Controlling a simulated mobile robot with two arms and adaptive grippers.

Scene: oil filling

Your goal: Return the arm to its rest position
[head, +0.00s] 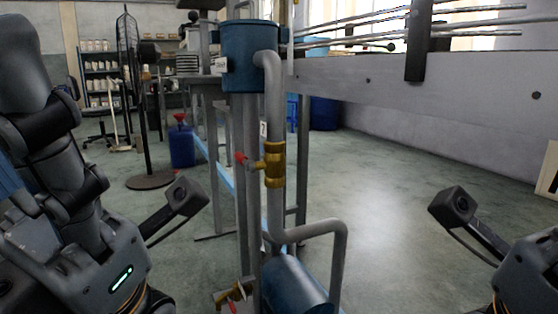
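My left arm (60,170) is bent at the left side, its links dark grey. A small camera on its wrist (183,199) juts toward the middle. My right wrist (535,275) enters at the lower right corner with its own small camera (455,206). The fingers of both grippers are outside the picture, below the frame. Whether either gripper holds anything is hidden. Both wrists are apart from the pipe stand between them.
A blue tank (249,55), grey pipe (274,110) and brass valve (275,165) with a red handle stand centrally. A blue cylinder (297,285) lies below. A fan (128,60) and blue can (181,146) stand behind left. The floor (400,190) at right is clear.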

